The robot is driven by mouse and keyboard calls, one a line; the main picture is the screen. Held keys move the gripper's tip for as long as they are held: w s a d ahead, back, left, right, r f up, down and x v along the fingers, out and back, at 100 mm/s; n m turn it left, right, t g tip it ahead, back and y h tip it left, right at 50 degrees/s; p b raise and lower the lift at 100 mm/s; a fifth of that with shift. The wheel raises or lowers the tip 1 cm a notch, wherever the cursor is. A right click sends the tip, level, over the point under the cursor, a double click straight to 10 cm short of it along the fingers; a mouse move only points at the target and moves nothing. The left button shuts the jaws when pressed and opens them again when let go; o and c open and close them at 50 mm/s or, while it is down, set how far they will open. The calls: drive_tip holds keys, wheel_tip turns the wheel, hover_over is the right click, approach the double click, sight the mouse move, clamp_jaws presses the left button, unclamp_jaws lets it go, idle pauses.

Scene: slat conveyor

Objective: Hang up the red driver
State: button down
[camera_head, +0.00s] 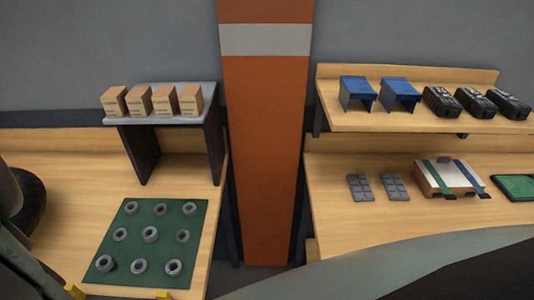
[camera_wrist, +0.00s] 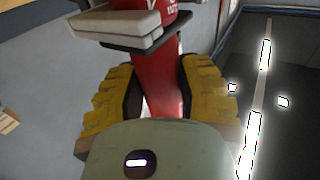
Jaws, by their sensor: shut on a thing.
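The red driver (camera_wrist: 160,75) shows in the wrist view, with its red body running between the yellow pads of my gripper (camera_wrist: 160,97). My gripper is shut on it. White lettering is on its upper part, and a pale grey block (camera_wrist: 115,24) with a dark plate under it sits at its upper left. The driver's lower part is hidden behind the gripper's housing, and its top is cut off by the picture edge. I do not see the driver, or a clear place to hang it, in the head view.
An orange pillar (camera_head: 265,150) stands between two wooden benches. The left bench has a green mat (camera_head: 135,215) with several grey rings and a raised shelf (camera_head: 190,118) with boxes.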

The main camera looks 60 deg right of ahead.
drive_tip(key=shift+f+b, duration=0.2)
drive_tip(key=shift+b, duration=0.1)
drive_tip(key=c, duration=0.8)
unclamp_jaws()
drive_tip(key=shift+w, duration=0.1)
drive_tip(key=shift+o, duration=1)
drive_tip(key=shift+f, duration=0.1)
drive_tip(key=s, duration=1.2)
drive_tip(key=shift+f, duration=0.2)
